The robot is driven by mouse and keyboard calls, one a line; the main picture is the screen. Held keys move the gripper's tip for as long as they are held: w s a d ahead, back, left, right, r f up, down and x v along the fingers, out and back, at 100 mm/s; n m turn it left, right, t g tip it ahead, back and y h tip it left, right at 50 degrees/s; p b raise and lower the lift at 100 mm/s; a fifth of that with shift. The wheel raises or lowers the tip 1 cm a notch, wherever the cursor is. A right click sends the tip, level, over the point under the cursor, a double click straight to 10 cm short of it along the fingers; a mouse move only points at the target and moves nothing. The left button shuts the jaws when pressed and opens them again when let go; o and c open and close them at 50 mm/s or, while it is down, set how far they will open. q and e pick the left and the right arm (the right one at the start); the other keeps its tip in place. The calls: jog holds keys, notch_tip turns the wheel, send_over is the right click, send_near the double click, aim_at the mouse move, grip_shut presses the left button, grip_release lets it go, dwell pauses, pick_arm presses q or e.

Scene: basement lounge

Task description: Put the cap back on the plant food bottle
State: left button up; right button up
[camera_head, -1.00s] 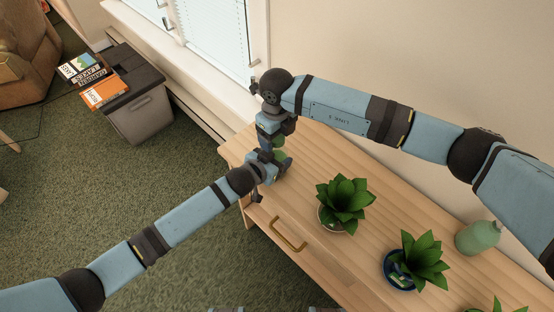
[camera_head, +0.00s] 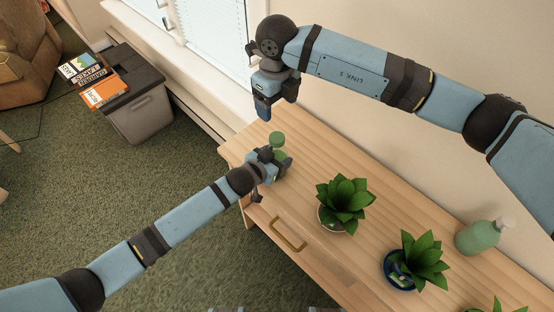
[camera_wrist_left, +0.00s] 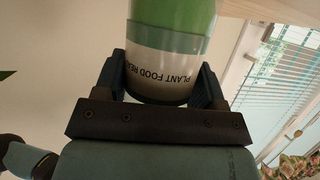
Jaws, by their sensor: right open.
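The green plant food bottle (camera_head: 279,153) stands at the left end of the wooden cabinet top, partly hidden by my left gripper (camera_head: 277,166). In the left wrist view the bottle (camera_wrist_left: 168,50) sits between the two fingers, its printed label upside down in the picture. My left gripper is shut on the bottle's body. A round green cap (camera_head: 276,137) shows at the top of the bottle; whether it is fully seated cannot be told. My right gripper (camera_head: 276,110) is open and empty, above the bottle and apart from it.
Potted plants stand on the wooden cabinet (camera_head: 325,262), one in a pale pot (camera_head: 345,200), one in a blue pot (camera_head: 398,277). A green pump bottle (camera_head: 477,238) stands at the right near the wall. A grey bin (camera_head: 140,110) with books is on the floor.

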pick_arm(q)
jog(key=o, duration=0.5)
jog(key=v, duration=1.4)
jog(key=shift+d+b, duration=0.1)
jog(key=shift+b, duration=0.2)
